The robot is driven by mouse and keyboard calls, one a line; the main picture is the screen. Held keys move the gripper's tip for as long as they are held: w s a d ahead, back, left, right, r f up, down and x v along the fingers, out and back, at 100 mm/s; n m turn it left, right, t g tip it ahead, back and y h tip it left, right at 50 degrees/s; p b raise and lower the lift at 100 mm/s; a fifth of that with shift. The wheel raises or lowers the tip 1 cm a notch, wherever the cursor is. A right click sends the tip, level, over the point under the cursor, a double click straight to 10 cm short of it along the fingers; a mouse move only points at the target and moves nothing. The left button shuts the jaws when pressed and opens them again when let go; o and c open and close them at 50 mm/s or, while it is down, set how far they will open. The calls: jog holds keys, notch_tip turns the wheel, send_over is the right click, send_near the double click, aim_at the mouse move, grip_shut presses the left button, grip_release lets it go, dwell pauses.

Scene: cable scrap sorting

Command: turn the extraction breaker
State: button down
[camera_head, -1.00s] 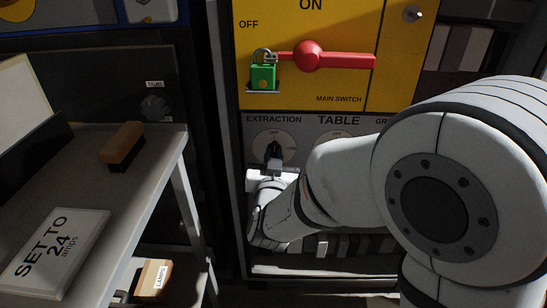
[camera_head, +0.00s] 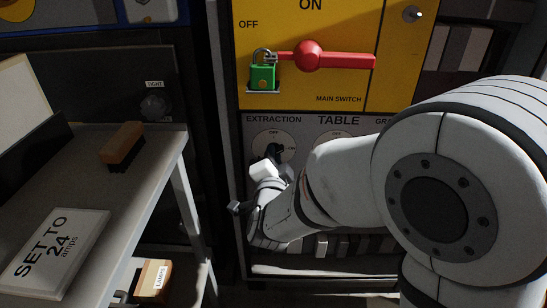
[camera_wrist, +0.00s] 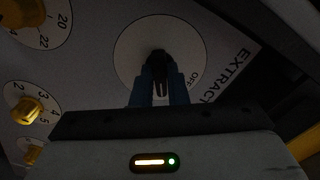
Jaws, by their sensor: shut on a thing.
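The extraction breaker is a dark knob on a round pale dial (camera_head: 262,139) under the word EXTRACTION in the head view. In the wrist view its black knob (camera_wrist: 158,60) sits on the white dial (camera_wrist: 130,48), with OFF printed to the lower right of the knob. My gripper (camera_head: 274,155) is at this knob, with its body tilted. In the wrist view the two blue fingers of my gripper (camera_wrist: 163,88) stand on either side of the knob, shut on it. In the head view the gripper and wrist hide the dial's lower part.
A yellow panel (camera_head: 340,88) above carries the red main switch handle (camera_head: 340,61) and a green padlock (camera_head: 263,76). The TABLE dial is partly behind my arm. A grey cart (camera_head: 150,165) at left holds a brush (camera_head: 123,146) and a sign (camera_head: 55,252).

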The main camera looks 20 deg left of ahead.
jog(key=m, duration=0.6)
jog(key=shift+f+m, duration=0.1)
jog(key=shift+m, duration=0.2)
dwell(0.4)
jog(key=c, duration=1.4)
grip_release()
jog(key=shift+c, duration=0.2)
jog(key=shift+s, duration=0.1)
jog(key=p+v, duration=0.2)
jog(key=v, duration=0.5)
jog(key=shift+s, duration=0.3)
jog(key=shift+d, duration=0.1)
